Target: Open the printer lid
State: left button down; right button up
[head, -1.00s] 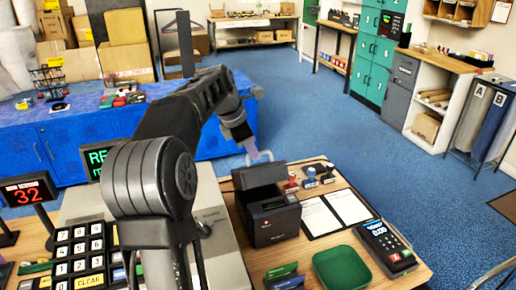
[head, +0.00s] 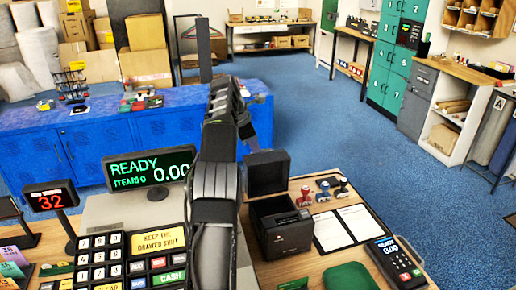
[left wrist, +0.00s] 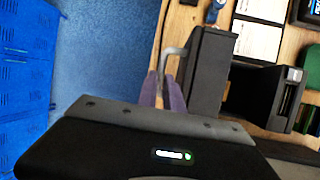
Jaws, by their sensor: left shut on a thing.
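The black receipt printer (head: 285,232) stands on the wooden counter, right of my arm in the head view. Its lid (head: 267,173) is swung up and stands about upright at the printer's back, with the dark inside of the body showing. In the left wrist view the lid (left wrist: 210,72) is seen from the side with a grey bar handle (left wrist: 173,51). My left gripper (left wrist: 163,90) has its purple-grey fingers at this handle and is shut on it. In the head view the fingers are mostly hidden behind the lid and my arm. My right gripper is not in view.
Several stamps (head: 324,188) and white paper sheets (head: 341,226) lie right of the printer. A register display (head: 150,168) stands left of my arm. Blue floor is open behind the counter.

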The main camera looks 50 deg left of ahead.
pick_arm(q)
jog(key=shift+s+a, duration=0.1)
jog(key=shift+a, duration=0.45)
jog(key=shift+r, duration=0.15)
jog(key=c, duration=1.9)
grip_release()
jog(key=o, duration=0.3)
jog(key=shift+s+a, duration=0.1)
jog(key=shift+s, duration=0.1)
jog(key=shift+o, duration=0.6)
jog(key=shift+w+d+f, duration=0.1)
jog(key=shift+d+f, duration=0.1)
